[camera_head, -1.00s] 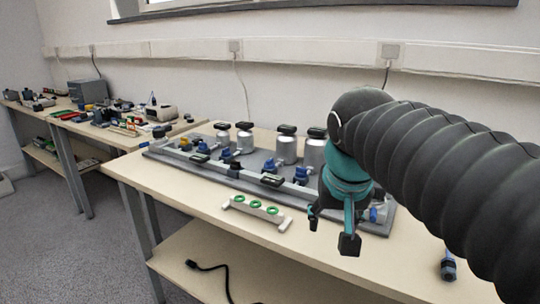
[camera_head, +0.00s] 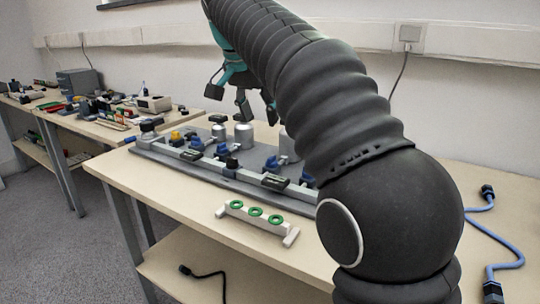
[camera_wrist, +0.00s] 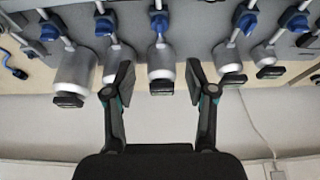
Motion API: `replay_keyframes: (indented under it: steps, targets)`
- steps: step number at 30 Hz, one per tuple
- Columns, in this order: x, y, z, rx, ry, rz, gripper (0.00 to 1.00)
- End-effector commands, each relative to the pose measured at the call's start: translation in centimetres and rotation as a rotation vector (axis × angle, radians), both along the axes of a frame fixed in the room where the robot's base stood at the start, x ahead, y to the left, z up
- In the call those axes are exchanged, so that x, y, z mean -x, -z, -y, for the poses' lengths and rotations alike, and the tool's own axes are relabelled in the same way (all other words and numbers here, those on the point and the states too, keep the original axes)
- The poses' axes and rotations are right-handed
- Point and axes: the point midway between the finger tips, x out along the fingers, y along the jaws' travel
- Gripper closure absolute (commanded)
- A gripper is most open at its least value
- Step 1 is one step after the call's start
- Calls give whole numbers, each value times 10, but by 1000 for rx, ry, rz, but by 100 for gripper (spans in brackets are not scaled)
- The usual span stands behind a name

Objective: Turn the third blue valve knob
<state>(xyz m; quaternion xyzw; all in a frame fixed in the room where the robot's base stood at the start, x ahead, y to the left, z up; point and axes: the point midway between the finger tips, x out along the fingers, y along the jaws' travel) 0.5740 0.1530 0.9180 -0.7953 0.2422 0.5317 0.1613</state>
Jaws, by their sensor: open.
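Several blue valve knobs (camera_head: 271,163) stand in a row on the grey rig panel (camera_head: 165,157). In the wrist view, the middle blue knob (camera_wrist: 160,22), third from either side among those showing, sits at the top centre, on a pipe leading to a silver canister (camera_wrist: 161,62). My gripper (camera_head: 242,101) is raised over the back of the rig. Its open, empty fingers (camera_wrist: 158,80) also show in the wrist view, on either side of the middle canister's image and apart from the knob. My arm hides the right part of the rig.
A white holder with green rings (camera_head: 255,213) lies in front of the rig. A blue cable (camera_head: 497,240) lies on the bench at right. A black cable (camera_head: 205,273) is on the lower shelf. The wall stands behind. Bare bench top lies along the front.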

Motion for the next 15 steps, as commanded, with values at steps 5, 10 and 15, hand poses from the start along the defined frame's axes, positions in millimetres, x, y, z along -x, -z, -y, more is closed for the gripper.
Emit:
replay_keyframes:
  steps: [5, 10, 15]
  targets:
    - [-8, 30, 7, 1, -1, -2, 44]
    - [-18, 59, 13, 0, -3, -1, 44]
    - [-28, 87, 19, 0, -3, -1, 44]
